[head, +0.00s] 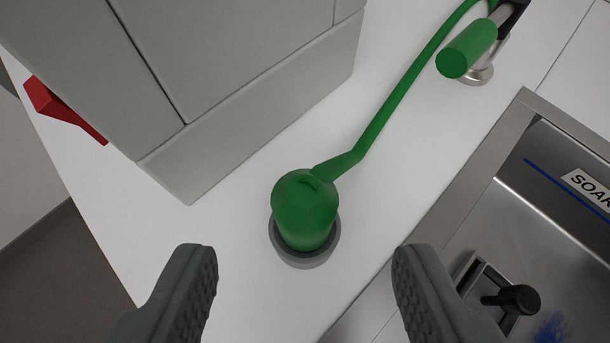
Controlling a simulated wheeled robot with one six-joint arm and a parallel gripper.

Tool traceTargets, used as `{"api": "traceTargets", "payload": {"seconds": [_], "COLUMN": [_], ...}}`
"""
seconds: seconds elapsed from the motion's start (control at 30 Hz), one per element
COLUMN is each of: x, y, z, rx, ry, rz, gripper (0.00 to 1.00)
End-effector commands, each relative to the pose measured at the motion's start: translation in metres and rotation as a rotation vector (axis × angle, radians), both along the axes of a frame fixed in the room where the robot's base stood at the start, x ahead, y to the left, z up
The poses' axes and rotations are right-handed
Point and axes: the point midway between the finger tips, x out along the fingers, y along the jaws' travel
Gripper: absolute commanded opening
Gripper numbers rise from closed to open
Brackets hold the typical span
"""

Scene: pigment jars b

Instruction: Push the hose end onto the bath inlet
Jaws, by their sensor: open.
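The green hose (398,95) runs from the upper right down across the white worktop. Its near end is a thick green cylinder, the hose end (303,207), standing roughly upright in a grey ring-shaped holder (306,257). My gripper (305,285) is open and empty, its two dark fingers apart on the near side of the hose end, one to each side. In the steel bath at right, a black stub with a round head (513,299) stands out from a square metal fitting; it may be the bath inlet, but I cannot tell for sure.
A grey box-like cabinet (255,110) stands close at upper left, with a red part (62,112) beyond it. A second green cylinder (467,48) sits by a metal post at upper right. The bath rim (445,220) edges the worktop. A partly cut-off label (588,187) is inside the bath.

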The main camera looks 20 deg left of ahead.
Motion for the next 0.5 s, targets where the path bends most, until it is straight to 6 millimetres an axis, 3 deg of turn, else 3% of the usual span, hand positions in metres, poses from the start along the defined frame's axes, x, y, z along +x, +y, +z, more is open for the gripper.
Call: {"api": "traceTargets", "payload": {"seconds": [0.2, 0.5], "x": [0.022, 0.031], "y": [0.01, 0.015], "z": [-0.019, -0.028], "rx": [0.0, 0.0], "ry": [0.001, 0.001], "rz": [0.0, 0.0], "gripper": [0.54, 0.54]}}
